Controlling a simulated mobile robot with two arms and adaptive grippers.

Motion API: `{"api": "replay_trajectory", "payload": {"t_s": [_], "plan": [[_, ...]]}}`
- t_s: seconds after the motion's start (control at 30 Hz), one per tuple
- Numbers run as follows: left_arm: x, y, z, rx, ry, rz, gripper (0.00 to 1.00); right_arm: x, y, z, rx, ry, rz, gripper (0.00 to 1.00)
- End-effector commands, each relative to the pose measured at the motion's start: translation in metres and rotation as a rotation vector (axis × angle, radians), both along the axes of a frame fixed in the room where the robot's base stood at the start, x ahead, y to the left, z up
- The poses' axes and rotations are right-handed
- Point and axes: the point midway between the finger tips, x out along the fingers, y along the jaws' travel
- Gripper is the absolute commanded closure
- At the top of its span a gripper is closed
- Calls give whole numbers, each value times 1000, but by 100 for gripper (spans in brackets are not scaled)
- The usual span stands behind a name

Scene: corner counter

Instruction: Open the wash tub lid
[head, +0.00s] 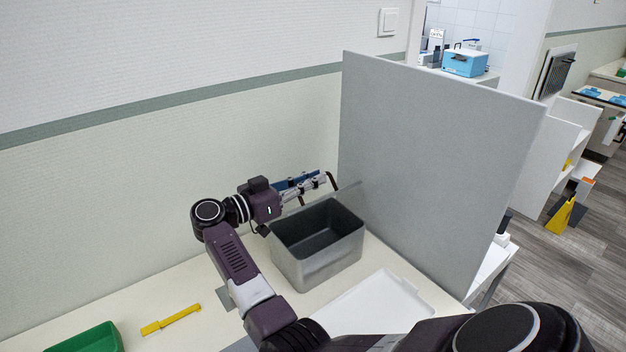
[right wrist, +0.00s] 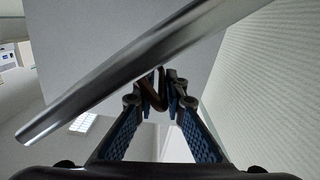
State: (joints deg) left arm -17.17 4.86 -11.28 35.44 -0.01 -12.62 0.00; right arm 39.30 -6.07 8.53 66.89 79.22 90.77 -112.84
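The wash tub (head: 318,268) is a grey metal box with a dark inside, standing on the counter by the grey partition. Its top is open to view. The metal lid (head: 345,193) is raised at the tub's far side and shows nearly edge-on; its edge (right wrist: 125,75) crosses the right wrist view slantwise. A brown handle (head: 333,181) is on the lid's far side. My right gripper (head: 322,182) is behind the lid, its blue fingers drawn together around the handle, which also shows between the tips in the right wrist view (right wrist: 153,92). My left gripper is out of view.
A tall grey partition (head: 430,150) stands right of the tub, and the wall (head: 150,190) is behind. A white tray (head: 375,307) lies in front of the tub. A yellow tool (head: 171,320) and a green bin (head: 90,340) are at the left front.

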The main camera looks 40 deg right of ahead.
Motion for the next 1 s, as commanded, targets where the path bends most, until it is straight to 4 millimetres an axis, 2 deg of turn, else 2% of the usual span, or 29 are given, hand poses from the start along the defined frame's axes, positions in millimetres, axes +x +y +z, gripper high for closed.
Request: {"api": "replay_trajectory", "payload": {"t_s": [0.67,1.0], "plan": [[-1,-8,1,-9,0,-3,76,1,0,-2,4,7,5,100],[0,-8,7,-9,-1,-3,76,2,-7,0,7,25,5,100]]}}
